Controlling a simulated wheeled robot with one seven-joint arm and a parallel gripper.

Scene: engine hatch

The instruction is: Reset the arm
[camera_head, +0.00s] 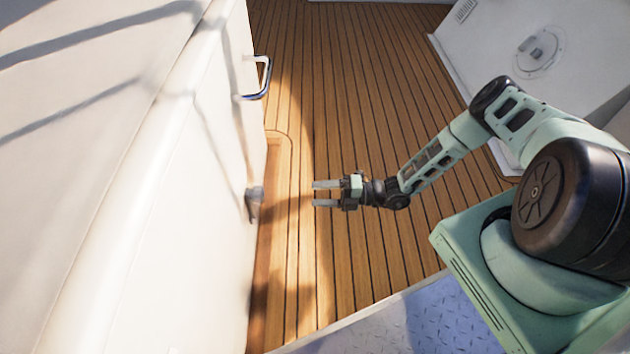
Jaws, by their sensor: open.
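My gripper (315,194) is in the middle of the head view, at the end of my pale green and black arm. Its two grey fingers point left and are apart, with nothing between them. The arm is stretched out from the right side of the picture over the wooden deck (350,270). A gap shows between the fingertips and the white wall on the left.
The white wall (190,200) on the left carries a chrome handle (266,78) and a small dark-and-grey latch-like fitting (254,203) level with my gripper. A white panel with a round fitting (538,50) stands at upper right. The upper middle deck is clear.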

